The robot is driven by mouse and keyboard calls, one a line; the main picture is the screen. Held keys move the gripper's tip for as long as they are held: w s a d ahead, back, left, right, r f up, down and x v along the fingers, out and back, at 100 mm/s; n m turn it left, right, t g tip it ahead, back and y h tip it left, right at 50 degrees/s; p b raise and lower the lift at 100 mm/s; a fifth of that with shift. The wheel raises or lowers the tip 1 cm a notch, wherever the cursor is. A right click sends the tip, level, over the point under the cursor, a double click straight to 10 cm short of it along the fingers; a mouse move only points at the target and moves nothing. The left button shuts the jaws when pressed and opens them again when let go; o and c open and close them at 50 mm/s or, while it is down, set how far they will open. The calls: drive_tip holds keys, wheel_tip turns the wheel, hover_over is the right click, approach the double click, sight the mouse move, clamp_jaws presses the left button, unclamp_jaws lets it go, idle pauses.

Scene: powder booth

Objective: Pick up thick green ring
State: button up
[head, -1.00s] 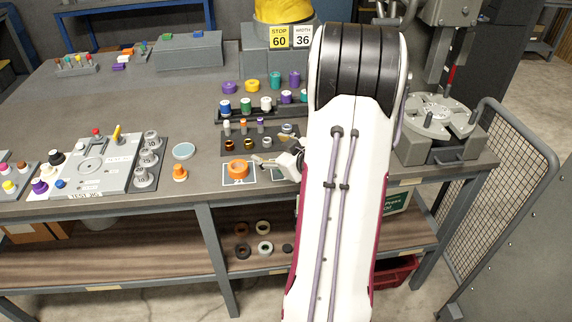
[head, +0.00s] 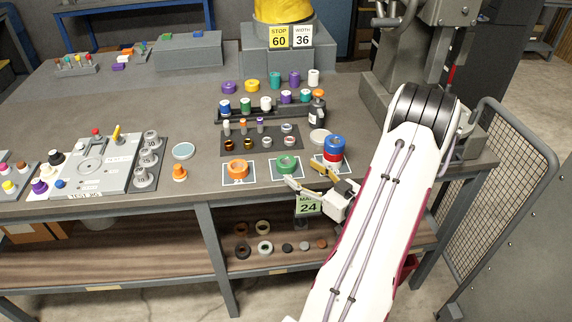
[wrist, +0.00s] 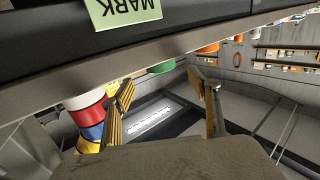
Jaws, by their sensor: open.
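The thick green ring (head: 287,165) lies on a pale-bordered card near the table's front edge, between an orange ring and a blue-and-red stack. In the wrist view, part of a green piece (wrist: 161,67) shows beyond the table edge, between the fingers. My gripper (head: 307,177) is open and empty, just in front of and to the right of the green ring, apart from it. Its two yellow-padded fingers show spread in the wrist view (wrist: 167,92).
An orange ring (head: 238,169) lies left of the green ring. A blue-and-red stack (head: 334,146) stands close behind my gripper on the right. A rack of small rings (head: 262,151) lies behind. A green label (head: 308,205) hangs at the table's front edge.

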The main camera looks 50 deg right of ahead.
sight(282, 158)
idle(0.3)
drive_tip(key=shift+x, duration=1.3)
drive_tip(key=shift+w, duration=0.1)
drive_tip(key=shift+x, duration=2.5)
drive_tip(key=shift+a+r, duration=0.1)
drive_tip(key=c, duration=1.4)
